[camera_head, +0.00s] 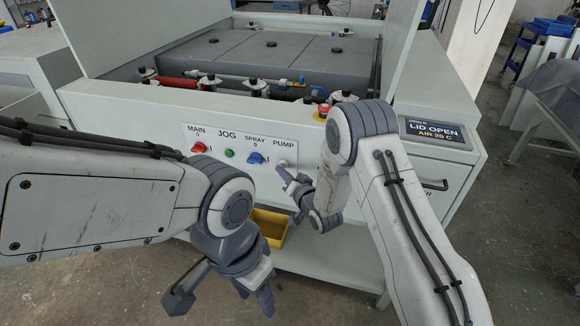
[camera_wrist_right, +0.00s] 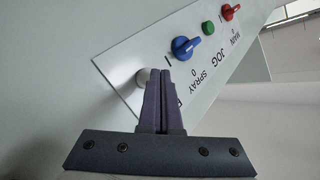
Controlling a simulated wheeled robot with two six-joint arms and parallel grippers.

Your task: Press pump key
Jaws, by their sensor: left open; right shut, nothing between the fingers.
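The white control panel (camera_head: 242,151) on the machine's front carries the labels MAIN, JOG, SPRAY and PUMP. The pale round pump key (camera_wrist_right: 142,76) sits at its PUMP end, partly hidden behind my right fingertips in the right wrist view. My right gripper (camera_head: 280,169) is shut and empty, with its tips right at the pump key; it also shows in the right wrist view (camera_wrist_right: 160,74). I cannot tell whether the tips touch the key. My left gripper (camera_head: 220,297) is open and empty, low in front of the machine.
The red MAIN knob (camera_head: 199,147), green JOG button (camera_head: 229,153) and blue SPRAY knob (camera_head: 256,158) share the panel. A red emergency button (camera_head: 322,110) is above. A yellow bin (camera_head: 270,226) sits below. The display (camera_head: 436,131) reads LID OPEN.

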